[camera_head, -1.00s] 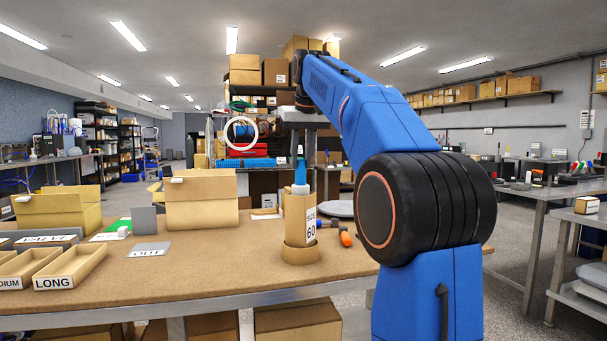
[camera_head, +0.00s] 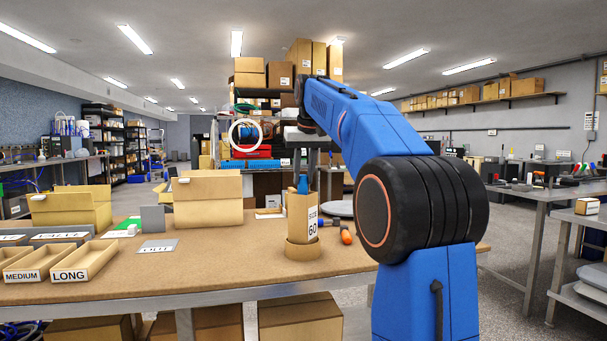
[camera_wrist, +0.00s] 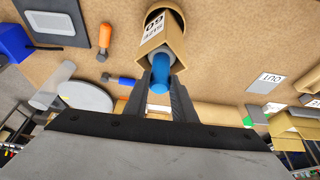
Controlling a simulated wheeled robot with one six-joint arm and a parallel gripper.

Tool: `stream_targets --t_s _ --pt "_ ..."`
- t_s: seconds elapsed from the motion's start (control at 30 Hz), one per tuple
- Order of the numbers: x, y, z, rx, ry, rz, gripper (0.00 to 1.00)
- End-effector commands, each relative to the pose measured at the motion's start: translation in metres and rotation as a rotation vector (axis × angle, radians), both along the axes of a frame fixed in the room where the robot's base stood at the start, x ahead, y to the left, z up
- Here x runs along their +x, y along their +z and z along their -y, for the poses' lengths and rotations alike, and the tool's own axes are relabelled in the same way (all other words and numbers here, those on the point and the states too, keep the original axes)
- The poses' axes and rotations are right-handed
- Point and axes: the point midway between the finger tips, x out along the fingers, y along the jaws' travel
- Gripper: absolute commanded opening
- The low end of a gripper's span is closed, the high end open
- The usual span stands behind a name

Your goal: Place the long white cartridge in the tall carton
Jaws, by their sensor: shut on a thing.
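The tall carton (camera_head: 298,218) stands upright on the workbench, its label reading SIZE 60, with its lower end in a round tan ring (camera_head: 303,249). Its open mouth also shows in the wrist view (camera_wrist: 176,42). A blue end piece (camera_wrist: 159,76) of the cartridge is between the fingers of my gripper (camera_wrist: 158,88). In the head view the blue end (camera_head: 302,184) sticks up at the carton's mouth. My gripper is shut on the cartridge's blue end, just above the carton.
LONG (camera_head: 86,262) and MEDIUM (camera_head: 34,262) trays lie at the front left. An open box (camera_head: 208,200) stands behind an OUT plate (camera_head: 158,246). An orange-handled tool (camera_head: 346,237) lies right of the carton. The bench front between trays and carton is clear.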

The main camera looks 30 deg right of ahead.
Motion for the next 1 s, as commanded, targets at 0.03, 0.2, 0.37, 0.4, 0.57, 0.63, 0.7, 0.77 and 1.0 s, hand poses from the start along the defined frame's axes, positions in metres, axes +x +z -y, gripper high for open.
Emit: stream_targets --t_s 0.03,0.2,0.37,0.4,0.57,0.63,0.7,0.77,1.0 --pt "0.0 -0.001 0.0 0.0 0.0 0.0 0.0" --pt "0.0 -0.003 0.0 0.0 0.0 0.001 0.0" --pt "0.0 -0.004 0.0 0.0 0.0 0.0 0.42" --pt "0.0 -0.004 0.0 0.0 0.0 0.0 0.42" --pt "0.0 -0.004 0.0 0.0 0.0 0.0 0.42" --pt "0.0 -0.003 0.0 0.0 0.0 0.0 0.42" --pt "0.0 0.0 0.0 0.0 0.0 0.001 0.42" --pt "0.001 0.005 0.0 -0.001 0.0 0.002 0.42" --pt "-0.013 0.043 -0.004 -0.001 0.0 0.004 0.42"
